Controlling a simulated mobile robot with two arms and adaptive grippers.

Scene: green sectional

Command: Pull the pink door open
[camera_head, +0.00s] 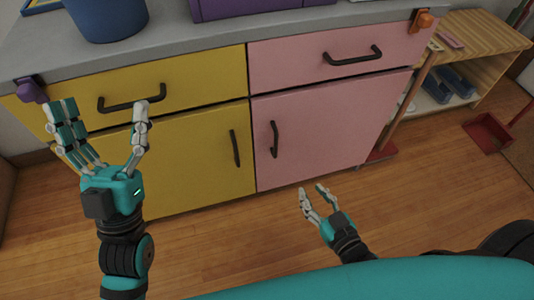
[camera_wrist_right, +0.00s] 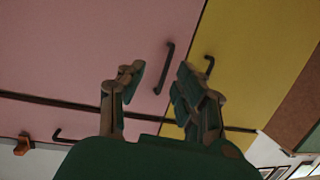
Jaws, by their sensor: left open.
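The pink door (camera_head: 330,130) is shut in the lower right of the cabinet, with a dark vertical handle (camera_head: 274,139) near its left edge. My right gripper (camera_head: 312,191) is open and empty, below and right of that handle in the head view. In the right wrist view, which looks upside down, the pink door (camera_wrist_right: 90,50) and its handle (camera_wrist_right: 165,68) lie beyond my open right fingers (camera_wrist_right: 155,88), which do not touch the handle. My left gripper (camera_head: 101,107) is open and empty in front of the yellow drawer.
A pink drawer (camera_head: 290,65) is above the door. The yellow door (camera_head: 195,150) and yellow drawer (camera_head: 200,72) are to the left, both shut. A wooden shelf (camera_head: 485,35) and a red dustpan (camera_head: 488,132) are at right. The wooden floor (camera_head: 240,235) before the cabinet is clear.

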